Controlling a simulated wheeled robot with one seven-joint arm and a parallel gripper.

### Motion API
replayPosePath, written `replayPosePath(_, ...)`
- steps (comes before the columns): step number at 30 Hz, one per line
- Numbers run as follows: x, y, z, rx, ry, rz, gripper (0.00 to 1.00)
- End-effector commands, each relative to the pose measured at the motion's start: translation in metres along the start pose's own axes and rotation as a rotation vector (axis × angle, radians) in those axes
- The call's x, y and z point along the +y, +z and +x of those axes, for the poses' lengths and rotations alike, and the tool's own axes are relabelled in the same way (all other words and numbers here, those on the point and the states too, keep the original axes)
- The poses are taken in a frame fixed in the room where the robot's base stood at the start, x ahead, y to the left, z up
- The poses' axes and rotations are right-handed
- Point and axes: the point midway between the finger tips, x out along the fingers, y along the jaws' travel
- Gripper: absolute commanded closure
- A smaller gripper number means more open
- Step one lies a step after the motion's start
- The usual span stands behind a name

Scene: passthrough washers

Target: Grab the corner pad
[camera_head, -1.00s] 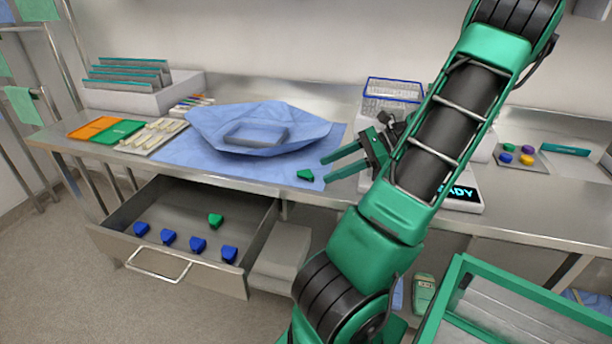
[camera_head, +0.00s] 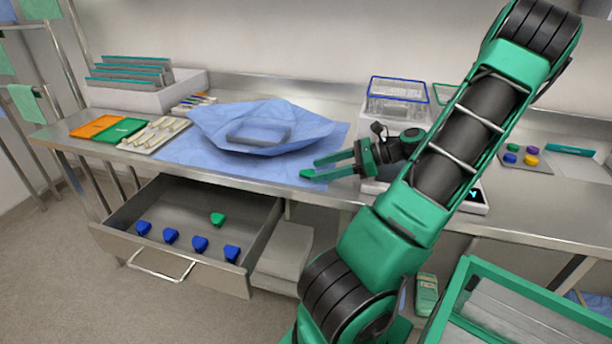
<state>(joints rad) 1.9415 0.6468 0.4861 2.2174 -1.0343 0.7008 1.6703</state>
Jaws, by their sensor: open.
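A green corner pad (camera_head: 306,174) lies on the bench at the front right edge of the blue wrap. My gripper (camera_head: 314,169) is open, with its green fingers pointing left, low over the bench. The pad is at the tip of the nearer finger; their greens merge, so I cannot tell whether they touch or whether the pad is between the fingers. Another green pad (camera_head: 217,219) lies in the open drawer, behind several blue pads (camera_head: 200,243).
A blue wrap with a grey tray (camera_head: 258,134) stands behind the fingers on the bench (camera_head: 330,192). A wire basket (camera_head: 397,98) stands behind my gripper. The open drawer (camera_head: 265,232) juts out below. A green-rimmed bin (camera_head: 462,290) is at the lower right.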

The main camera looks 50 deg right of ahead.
Motion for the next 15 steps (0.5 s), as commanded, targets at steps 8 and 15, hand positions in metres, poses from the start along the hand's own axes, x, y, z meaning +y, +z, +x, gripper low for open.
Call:
replayPosePath(8, 0.001, 0.0, 0.027, 0.0, 0.001, 0.0, 0.49)
replayPosePath(15, 0.0, 0.0, 0.028, 0.0, 0.001, 0.0, 0.54)
